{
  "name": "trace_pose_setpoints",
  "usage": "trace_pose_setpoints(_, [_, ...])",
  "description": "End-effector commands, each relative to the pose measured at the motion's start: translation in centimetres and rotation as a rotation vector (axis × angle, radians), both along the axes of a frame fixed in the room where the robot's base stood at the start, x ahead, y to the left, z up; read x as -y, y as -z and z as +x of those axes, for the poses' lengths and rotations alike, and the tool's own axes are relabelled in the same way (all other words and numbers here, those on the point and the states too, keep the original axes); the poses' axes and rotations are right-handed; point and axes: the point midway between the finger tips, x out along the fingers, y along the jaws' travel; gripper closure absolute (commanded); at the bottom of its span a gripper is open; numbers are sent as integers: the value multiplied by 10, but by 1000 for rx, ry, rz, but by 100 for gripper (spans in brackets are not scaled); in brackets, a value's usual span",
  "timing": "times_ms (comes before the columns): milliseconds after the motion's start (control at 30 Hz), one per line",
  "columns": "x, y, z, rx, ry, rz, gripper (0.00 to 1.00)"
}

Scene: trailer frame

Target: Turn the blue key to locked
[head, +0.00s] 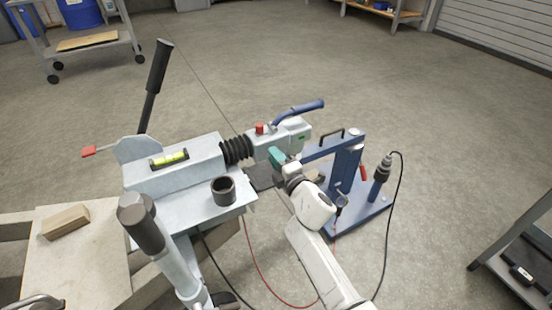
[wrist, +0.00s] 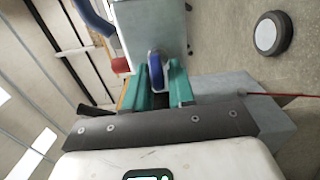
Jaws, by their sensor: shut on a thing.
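The blue key (wrist: 156,70) stands edge-on between the teal fingers of my gripper (wrist: 159,78) in the wrist view. The fingers are shut on it. In the head view my gripper (head: 278,158) is at the near side of the light grey coupling head (head: 293,136), and it hides the key there. I cannot tell whether the key is at locked. The coupling head carries a blue handle (head: 300,110), a red button (head: 259,128) and a small green mark. The coupling's grey side also fills the top of the wrist view (wrist: 155,25).
A blue stand (head: 347,165) with a red lever is close right of my arm. A black bellows (head: 236,150) and a grey housing (head: 178,168) with a spirit level lie left. A red cable (head: 262,277) hangs below. Open floor lies behind.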

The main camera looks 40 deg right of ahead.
Motion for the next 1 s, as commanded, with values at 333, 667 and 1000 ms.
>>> trace_pose_setpoints(333, [-1, 1, 0, -2, -2, 2, 64])
trace_pose_setpoints(667, [-3, 1, -7, -2, -1, 2, 64])
trace_pose_setpoints(1000, [-19, 2, -63, -4, -1, 2, 64])
